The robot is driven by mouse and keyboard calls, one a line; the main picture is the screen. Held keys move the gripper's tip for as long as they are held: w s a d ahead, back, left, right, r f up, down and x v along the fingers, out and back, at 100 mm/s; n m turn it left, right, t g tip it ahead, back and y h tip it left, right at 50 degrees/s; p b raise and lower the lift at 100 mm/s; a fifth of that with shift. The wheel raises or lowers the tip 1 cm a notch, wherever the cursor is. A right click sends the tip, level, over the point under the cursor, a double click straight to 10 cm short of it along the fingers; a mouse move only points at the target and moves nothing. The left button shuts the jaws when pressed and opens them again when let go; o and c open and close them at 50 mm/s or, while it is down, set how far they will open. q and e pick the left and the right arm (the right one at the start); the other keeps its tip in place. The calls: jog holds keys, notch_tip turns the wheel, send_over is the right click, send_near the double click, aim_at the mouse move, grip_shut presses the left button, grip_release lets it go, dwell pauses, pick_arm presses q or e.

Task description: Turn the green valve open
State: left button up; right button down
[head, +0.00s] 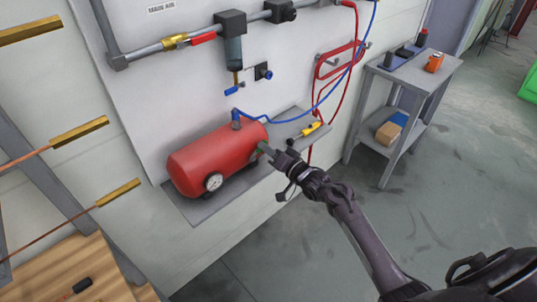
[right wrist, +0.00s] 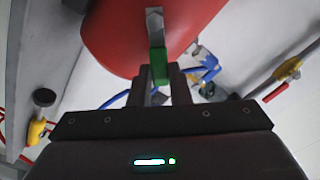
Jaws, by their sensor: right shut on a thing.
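The green valve (right wrist: 158,62) is a small green handle at the end of the red tank (right wrist: 115,30), below a grey metal stub in the right wrist view. In the head view the red tank (head: 215,160) lies on a wall shelf, and only a bit of the green valve (head: 261,147) shows at its right end. My right gripper (head: 268,152) reaches the tank's right end and is shut on the green handle. In the right wrist view its fingers (right wrist: 160,80) close around the handle's lower part. My left gripper is not in view.
A grey shelf (head: 186,205) carries the tank and a yellow tool (head: 311,129). A blue hose (head: 290,119) runs from the tank's top. A red-handled pipe valve (head: 203,38) is above. A grey cart (head: 358,128) stands right; the floor between is clear.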

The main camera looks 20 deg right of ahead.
jog(key=shift+w+d+f+m+p, duration=0.15)
jog(key=shift+f+m, duration=0.4)
jog(key=shift+m, duration=0.85)
jog(key=shift+d+f+m+p, duration=0.3)
jog(key=shift+f+m, duration=0.25)
jog(key=shift+m, duration=0.85)
jog(key=shift+w+d+f+m+p, duration=0.15)
jog(key=shift+f+m, duration=0.4)
jog(key=shift+m, duration=0.85)
jog(key=shift+f, duration=0.1)
jog(key=shift+s, duration=0.1)
jog(key=c, duration=1.3)
grip_release()
jog(key=shift+c, duration=0.2)
